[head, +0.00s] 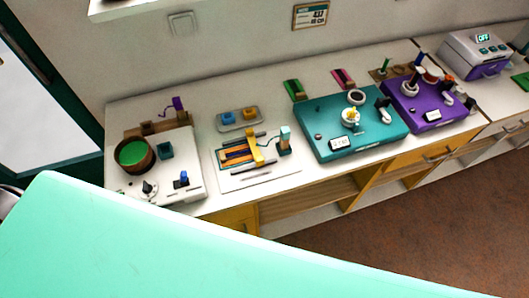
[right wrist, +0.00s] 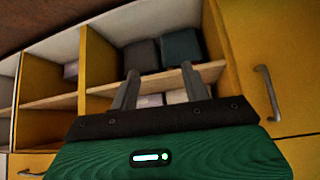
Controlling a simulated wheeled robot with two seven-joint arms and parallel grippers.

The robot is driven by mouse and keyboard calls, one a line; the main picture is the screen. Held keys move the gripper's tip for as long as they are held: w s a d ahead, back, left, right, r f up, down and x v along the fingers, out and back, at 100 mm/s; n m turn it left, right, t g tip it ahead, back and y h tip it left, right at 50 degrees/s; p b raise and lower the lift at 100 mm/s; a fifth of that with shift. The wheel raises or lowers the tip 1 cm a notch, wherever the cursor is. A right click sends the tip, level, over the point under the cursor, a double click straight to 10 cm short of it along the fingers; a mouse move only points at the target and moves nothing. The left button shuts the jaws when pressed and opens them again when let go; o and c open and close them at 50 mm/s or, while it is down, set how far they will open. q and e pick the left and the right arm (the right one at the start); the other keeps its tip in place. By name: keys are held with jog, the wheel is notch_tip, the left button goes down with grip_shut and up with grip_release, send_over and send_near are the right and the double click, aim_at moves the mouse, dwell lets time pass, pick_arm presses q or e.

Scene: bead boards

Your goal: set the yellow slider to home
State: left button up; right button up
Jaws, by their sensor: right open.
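A yellow slider-like piece (head: 255,147) stands upright on a white board (head: 262,181) on the counter, left of centre in the head view. It sits across orange and dark bars, with a teal upright block (head: 285,138) to its right. Its marks are too small to read, so I cannot tell where home is. My right gripper (right wrist: 158,70) shows only in the right wrist view. Its two grey fingers are apart with nothing between them, in front of the cabinet shelves and away from the slider. My left gripper is in neither view.
A teal board (head: 318,147) with a small yellow part and a purple board (head: 408,121) stand to the right. Open shelves (right wrist: 60,70) and a yellow door with handle (right wrist: 268,92) are near my right gripper.

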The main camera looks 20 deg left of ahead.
jog(key=w+a+r+n+t+y+p, duration=0.1)
jog(key=w+a+r, duration=0.3)
jog(key=r, duration=0.2)
jog(key=w+a+r+t+y, duration=0.1)
jog(key=w+a+r+t, duration=0.15)
jog(key=a+r, duration=0.2)
jog(key=t+y+p, duration=0.2)
jog(key=t+y, duration=0.2)
send_near(261, 162)
jog(key=shift+n, duration=0.3)
jog(key=p+x, duration=0.1)
jog(key=x, duration=1)
jog(key=shift+p, duration=0.4)
